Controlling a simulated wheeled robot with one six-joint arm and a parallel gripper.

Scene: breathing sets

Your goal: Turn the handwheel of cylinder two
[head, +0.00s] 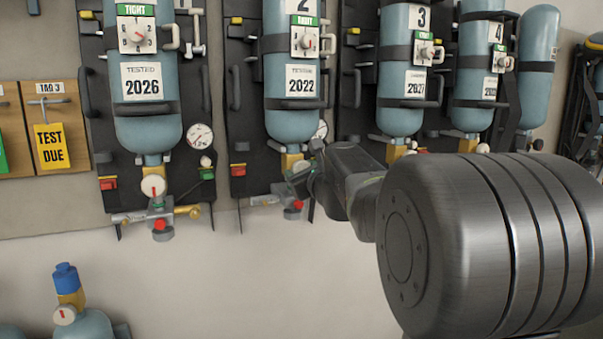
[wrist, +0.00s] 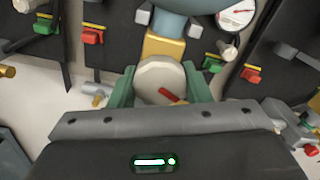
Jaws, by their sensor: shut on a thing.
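Cylinder two (head: 291,95) is a blue-grey bottle hanging valve-down on a dark backboard, with a 2022 label and a dial above it. Its lower end also shows in the wrist view (wrist: 185,6), above a yellow valve block (wrist: 163,45). The handwheel (wrist: 157,78) is a pale round knob with a red mark pointing to the lower right. My gripper (wrist: 160,82) is shut on it, one green finger at each side. The gripper's grey body hides the wheel's lower part. In the head view my arm and gripper largely cover this wheel.
Cylinder one (head: 147,95) hangs at left, with its own pale handwheel (head: 153,186) and brass fitting. Cylinders three (head: 400,105) and four (head: 473,85) hang at right. A pressure gauge (wrist: 236,14) and a green clip (wrist: 212,63) sit close to the gripper.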

